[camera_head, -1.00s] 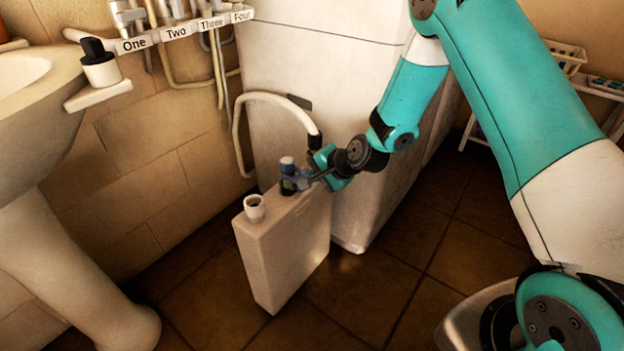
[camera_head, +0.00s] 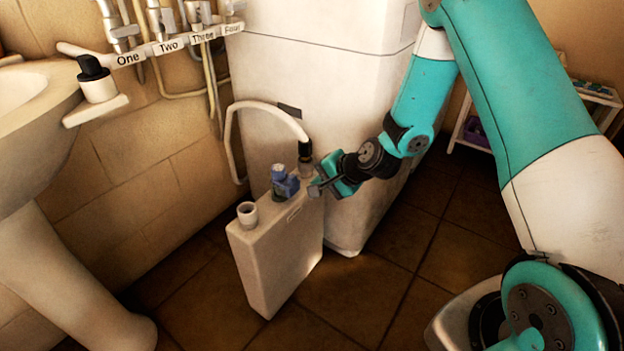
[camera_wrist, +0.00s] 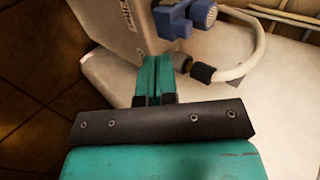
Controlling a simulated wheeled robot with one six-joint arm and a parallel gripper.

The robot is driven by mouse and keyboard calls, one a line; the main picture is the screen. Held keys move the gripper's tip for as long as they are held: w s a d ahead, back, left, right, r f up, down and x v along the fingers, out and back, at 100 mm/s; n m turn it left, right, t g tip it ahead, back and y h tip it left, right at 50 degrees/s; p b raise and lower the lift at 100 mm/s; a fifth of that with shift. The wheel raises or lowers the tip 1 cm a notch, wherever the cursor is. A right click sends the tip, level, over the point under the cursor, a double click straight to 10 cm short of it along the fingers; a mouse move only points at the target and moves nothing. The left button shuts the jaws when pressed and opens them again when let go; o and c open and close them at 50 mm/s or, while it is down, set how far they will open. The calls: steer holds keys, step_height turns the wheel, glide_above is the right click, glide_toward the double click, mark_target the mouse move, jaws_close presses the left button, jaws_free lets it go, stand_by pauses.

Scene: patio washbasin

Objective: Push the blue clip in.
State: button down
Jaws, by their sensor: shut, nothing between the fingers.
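The blue clip (camera_head: 285,186) sits on the top of an upright white canister (camera_head: 268,262), between an open white spout and a hose fitting. In the wrist view the blue clip (camera_wrist: 172,24) shows at the top, with a pale ribbed cap beside it. I cannot tell how far in the clip is. My gripper (camera_head: 316,189) is just right of the clip, apart from it, beside the canister's top edge. In the wrist view its fingers (camera_wrist: 153,66) are together and empty, below the clip and close to the hose fitting (camera_wrist: 182,62).
A white hose (camera_head: 262,103) with a black end (camera_head: 305,150) curves down to the canister's rear. A large white cabinet (camera_head: 340,100) stands close behind. A washbasin (camera_head: 40,90) and labelled taps (camera_head: 165,47) are at left. The tiled floor at front is clear.

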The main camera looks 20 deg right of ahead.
steer(key=v, duration=0.6)
steer(key=shift+d+p, duration=0.45)
steer(key=shift+s+f, duration=0.1)
steer(key=s+a+r+n+g+y, duration=0.1)
steer(key=s+a+r+n+g, duration=0.15)
steer(key=a+r+n, duration=0.35)
steer(key=s+a+r+n+g+h+p, duration=0.1)
steer(key=s+a+r+n+g, duration=0.2)
steer(key=s+r+n, duration=0.65)
steer(key=s+a+r+n+g+h, duration=0.15)
steer(key=s+a+r+n, duration=0.35)
steer(key=s, duration=0.9)
step_height(320, 180, up, 26)
steer(key=d+m+p, duration=0.1)
steer(key=m+p, duration=0.1)
steer(key=p, duration=2.3)
steer(key=shift+w+f+g, duration=0.15)
steer(key=shift+w+g, duration=0.1)
steer(key=shift+g, duration=0.15)
steer(key=shift+d+y, duration=0.15)
steer(key=shift+y, duration=0.1)
